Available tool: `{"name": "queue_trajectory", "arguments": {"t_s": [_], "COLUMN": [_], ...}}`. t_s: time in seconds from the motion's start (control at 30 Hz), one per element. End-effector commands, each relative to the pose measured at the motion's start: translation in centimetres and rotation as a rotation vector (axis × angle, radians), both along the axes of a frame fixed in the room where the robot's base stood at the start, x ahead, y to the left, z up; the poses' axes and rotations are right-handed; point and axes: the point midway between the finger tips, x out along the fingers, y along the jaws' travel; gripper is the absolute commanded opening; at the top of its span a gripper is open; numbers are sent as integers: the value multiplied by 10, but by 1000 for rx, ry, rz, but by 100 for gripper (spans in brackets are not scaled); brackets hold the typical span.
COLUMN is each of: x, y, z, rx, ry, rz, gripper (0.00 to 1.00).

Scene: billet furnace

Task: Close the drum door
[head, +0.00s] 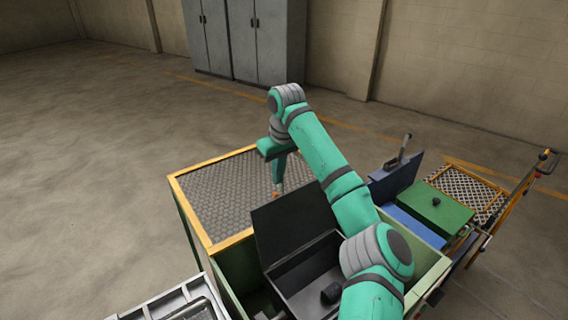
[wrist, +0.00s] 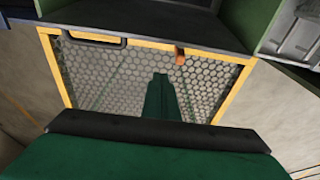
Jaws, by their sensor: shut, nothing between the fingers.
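A dark flat panel (head: 293,222), which looks like the drum door, stands raised and open on a dark grey box (head: 312,275). In the wrist view a dark panel (wrist: 145,28) crosses the top, with a small orange peg (wrist: 180,56) at its near edge. My gripper (head: 277,183) points down over the mesh, just beyond the panel's top edge. In the wrist view my gripper (wrist: 160,76) has its green fingers together and empty, below and a little left of the peg. Whether it touches anything is unclear. My arm hides part of the box's right side.
A mesh top in a yellow frame (head: 205,160) lies beyond the panel. A small dark lump (head: 331,292) sits in the box. A green box (head: 437,212), a blue open lid (head: 396,178) and a cart (head: 530,180) stand to the right. Floor at left is clear.

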Motion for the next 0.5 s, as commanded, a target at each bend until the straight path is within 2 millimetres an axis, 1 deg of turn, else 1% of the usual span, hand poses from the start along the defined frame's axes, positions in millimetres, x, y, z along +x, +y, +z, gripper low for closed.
{"name": "queue_trajectory", "arguments": {"t_s": [0.03, 0.07, 0.13, 0.27, 0.4, 0.5], "x": [1, 2, -6, -19, -28, -30], "y": [-3, -5, -15, -26, -31, -32], "z": [-9, -15, -11, -9, -7, -6], "rx": [0, 0, -1, -2, 0, 0], "ry": [2, 1, -4, -2, 0, 0], "rz": [-6, -8, -13, -16, -15, -15], "gripper": [0, 0, 0, 0, 0, 0]}}
